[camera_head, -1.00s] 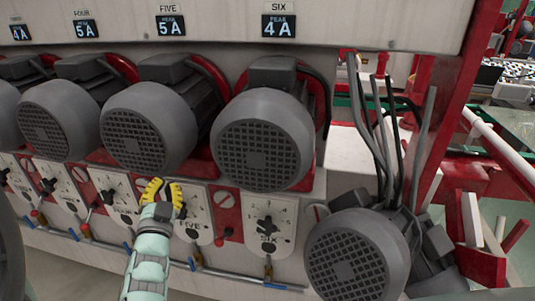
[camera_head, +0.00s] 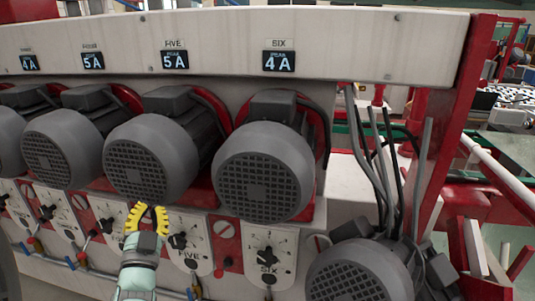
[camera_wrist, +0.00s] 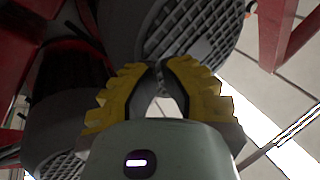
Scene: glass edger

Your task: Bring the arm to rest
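My gripper (camera_head: 148,208) is at the lower left of centre in the head view, pointing up, with two yellow ridged fingers. It overlaps the lower edge of a grey motor and the dial panel marked FIVE (camera_head: 189,243). The wrist view shows the fingers (camera_wrist: 162,68) curving toward each other with a small gap between their tips. Nothing is held between them. A motor's grille (camera_wrist: 195,35) lies beyond the fingertips. Whether the gripper touches the panel or the motor cannot be told.
Several grey motors, including one under the SIX label (camera_head: 263,172), line the machine above knob panels. Another motor (camera_head: 352,272) with loose cables (camera_head: 375,165) sits at lower right. A red post (camera_head: 455,130) stands to the right. A pipe runs below the panels.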

